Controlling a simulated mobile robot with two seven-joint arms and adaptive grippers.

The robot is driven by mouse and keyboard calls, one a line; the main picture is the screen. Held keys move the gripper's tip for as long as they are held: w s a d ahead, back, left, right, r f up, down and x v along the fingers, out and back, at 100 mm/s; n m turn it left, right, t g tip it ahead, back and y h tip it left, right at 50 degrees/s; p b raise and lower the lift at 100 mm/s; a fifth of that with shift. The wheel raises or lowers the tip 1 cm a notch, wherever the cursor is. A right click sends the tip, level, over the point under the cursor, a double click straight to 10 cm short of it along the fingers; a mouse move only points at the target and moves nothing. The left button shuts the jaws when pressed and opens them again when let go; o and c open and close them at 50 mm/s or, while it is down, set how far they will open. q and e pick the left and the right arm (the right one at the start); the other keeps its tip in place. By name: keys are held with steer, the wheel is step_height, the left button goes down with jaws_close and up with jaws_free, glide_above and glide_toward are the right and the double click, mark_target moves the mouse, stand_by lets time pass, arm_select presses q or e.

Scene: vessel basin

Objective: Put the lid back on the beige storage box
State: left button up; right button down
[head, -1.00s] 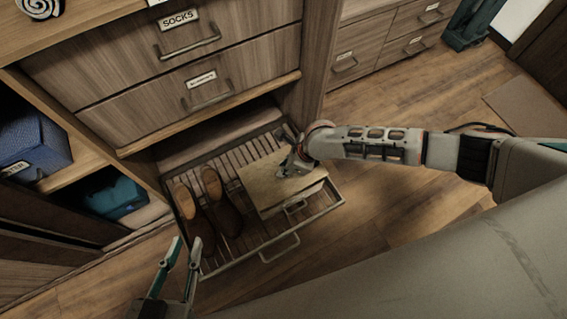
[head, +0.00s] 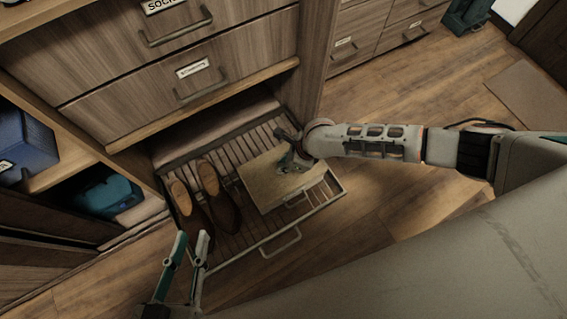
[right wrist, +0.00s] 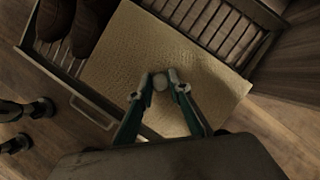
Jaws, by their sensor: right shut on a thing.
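The beige lid (head: 268,187) is a flat square panel over the beige storage box (head: 298,201), whose front shows a small handle. The box stands in the pulled-out slatted drawer. My right gripper (head: 290,160) is above the lid. In the right wrist view, my right gripper (right wrist: 160,80) is shut on the round knob in the middle of the lid (right wrist: 150,50). The lid hides the box's opening, and I cannot tell whether it is fully seated. My left gripper (head: 192,238) is open and empty, near the drawer's front left corner.
A pair of brown shoes (head: 220,196) lies left of the box in the slatted drawer (head: 240,249). Closed wooden drawers (head: 180,75) overhang behind it. A blue box (head: 25,145) and a teal bag (head: 108,193) sit on shelves at left. The floor (head: 385,215) at right is clear.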

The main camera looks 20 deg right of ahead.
arm_select(q)
steer(key=shift+s+f, duration=0.4)
steer(key=shift+f, duration=0.1)
steer(key=shift+s+f+g+b, duration=0.15)
steer(key=shift+f+g+b, duration=0.15)
steer(key=shift+f+b, duration=0.05)
arm_select(e)
steer(key=shift+f, duration=0.2)
stand_by(1.0)
arm_select(q)
steer(key=shift+a+f+b, duration=0.1)
steer(key=shift+f+b, duration=0.1)
steer(key=shift+b, duration=0.1)
arm_select(e)
steer(key=shift+f, duration=0.3)
stand_by(0.7)
stand_by(0.4)
steer(key=c, duration=1.3)
jaws_free()
steer(key=shift+w+r+p, duration=0.1)
steer(key=shift+r+p, duration=0.45)
steer(key=shift+r, duration=0.65)
steer(key=shift+r+p, duration=1.15)
steer(key=shift+r, duration=1.25)
arm_select(q)
step_height(320, 180, up, 6)
steer(key=w+t, duration=0.1)
steer(key=w, duration=0.1)
steer(key=shift+w+f, duration=0.15)
